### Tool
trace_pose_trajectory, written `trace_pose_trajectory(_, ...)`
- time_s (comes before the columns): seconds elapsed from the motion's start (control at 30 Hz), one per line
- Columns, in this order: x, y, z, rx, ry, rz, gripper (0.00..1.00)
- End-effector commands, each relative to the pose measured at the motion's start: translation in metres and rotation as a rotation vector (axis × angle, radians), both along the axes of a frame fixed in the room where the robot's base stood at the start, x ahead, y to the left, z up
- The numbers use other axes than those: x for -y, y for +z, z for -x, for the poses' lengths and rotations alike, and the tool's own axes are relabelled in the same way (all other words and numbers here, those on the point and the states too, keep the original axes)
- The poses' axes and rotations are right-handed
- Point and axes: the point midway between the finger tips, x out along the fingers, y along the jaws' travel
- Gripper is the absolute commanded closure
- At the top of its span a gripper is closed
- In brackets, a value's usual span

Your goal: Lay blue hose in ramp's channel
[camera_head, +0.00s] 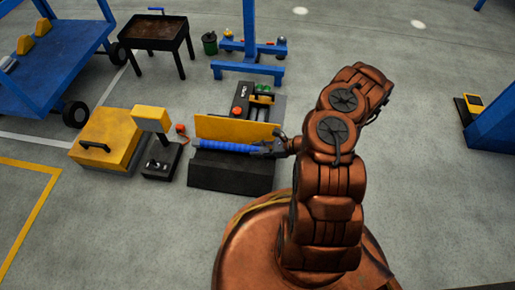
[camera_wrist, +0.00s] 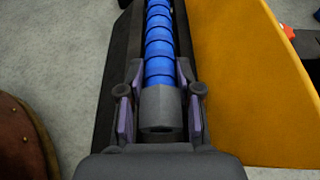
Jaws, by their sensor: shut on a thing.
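The blue ribbed hose (camera_head: 228,147) lies level along the black ramp (camera_head: 232,179), just in front of an upright yellow panel (camera_head: 222,127). In the wrist view the hose (camera_wrist: 159,45) runs straight away from me and ends in a grey sleeve (camera_wrist: 160,108) at my side. My gripper (camera_head: 270,149) is at the hose's right end. In the wrist view its fingers (camera_wrist: 160,100) are on both sides of the sleeve, shut on it. The channel is hidden beneath the hose; I cannot tell whether the hose rests in it or is just above.
A yellow box (camera_head: 105,140) and a small black device (camera_head: 162,163) stand left of the ramp. A black and red machine part (camera_head: 242,97) is behind the panel. A blue stand (camera_head: 248,62) is farther back. The floor right of my arm is mostly clear.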

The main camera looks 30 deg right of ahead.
Motion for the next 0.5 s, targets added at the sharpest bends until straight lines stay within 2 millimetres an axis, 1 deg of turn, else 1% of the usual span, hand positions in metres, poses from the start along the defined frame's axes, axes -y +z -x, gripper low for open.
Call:
trace_pose_trajectory(0.03, 0.0, -0.005, 0.0, 0.001, 0.0, -0.001, 1.0)
trace_pose_trajectory(0.5, -0.001, -0.035, 0.0, -0.001, 0.0, -0.002, 1.0)
